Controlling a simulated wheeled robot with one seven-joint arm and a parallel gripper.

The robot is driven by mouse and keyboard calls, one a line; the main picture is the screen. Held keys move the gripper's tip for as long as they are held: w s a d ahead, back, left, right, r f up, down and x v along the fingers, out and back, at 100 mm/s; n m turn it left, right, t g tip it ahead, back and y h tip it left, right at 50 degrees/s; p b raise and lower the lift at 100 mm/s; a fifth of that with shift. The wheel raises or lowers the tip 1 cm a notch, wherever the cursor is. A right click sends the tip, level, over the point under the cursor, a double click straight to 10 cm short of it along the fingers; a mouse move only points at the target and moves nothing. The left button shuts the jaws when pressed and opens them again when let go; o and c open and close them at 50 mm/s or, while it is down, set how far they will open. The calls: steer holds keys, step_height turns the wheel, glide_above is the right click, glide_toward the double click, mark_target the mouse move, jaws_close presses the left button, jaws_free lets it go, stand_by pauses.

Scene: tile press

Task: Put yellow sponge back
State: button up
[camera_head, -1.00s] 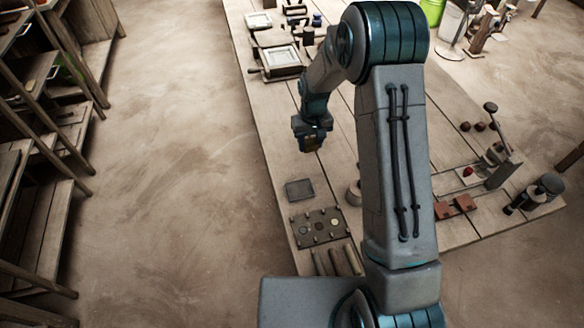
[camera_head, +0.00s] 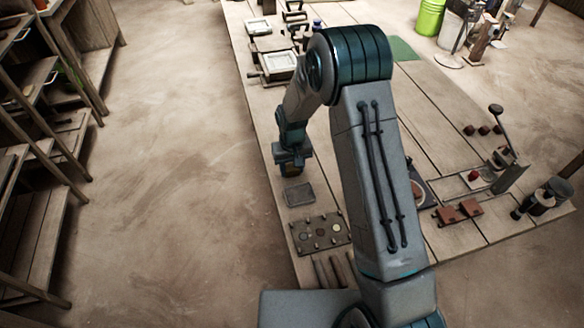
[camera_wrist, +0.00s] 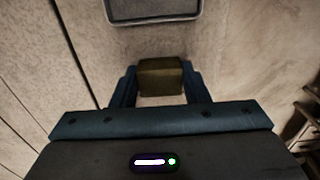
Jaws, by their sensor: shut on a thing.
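My gripper (camera_head: 291,168) is shut on the yellow sponge (camera_wrist: 161,77), which looks dull olive-yellow between the two blue fingers in the wrist view. In the head view only a small dark-yellow part of the sponge (camera_head: 291,172) shows under my gripper. A shallow grey tray (camera_head: 299,194) lies on the table just in front of my gripper. The tray's edge (camera_wrist: 153,20) also shows at the top of the wrist view, apart from the sponge. The sponge appears held above the table's left edge.
A board with small round pieces (camera_head: 320,234) lies nearer than the tray, with rods (camera_head: 330,270) beside it. A framed press (camera_head: 278,66) stands farther back. Reddish blocks (camera_head: 459,211) and a lever press (camera_head: 505,165) are at the right. Shelves (camera_head: 40,150) stand across the floor at left.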

mark_target(292, 168)
steer(key=shift+f, duration=0.2)
steer(key=o, duration=0.9)
steer(key=shift+o, duration=0.2)
steer(key=shift+r, duration=0.1)
step_height(292, 168, up, 12)
steer(key=r, duration=0.1)
steer(key=s+d+r+m+t, duration=0.1)
steer(key=s+d+r+m, duration=0.1)
steer(key=s+d+r, duration=0.85)
steer(key=s+d+r+t, duration=0.1)
steer(key=s+d, duration=0.1)
steer(key=s, duration=0.5)
steer(key=s+d+r+m, duration=0.1)
steer(key=s+d+r, duration=0.1)
steer(key=s, duration=0.5)
steer(key=shift+s+d+t, duration=0.3)
steer(key=shift+d+t, duration=0.1)
steer(key=shift+d, duration=0.2)
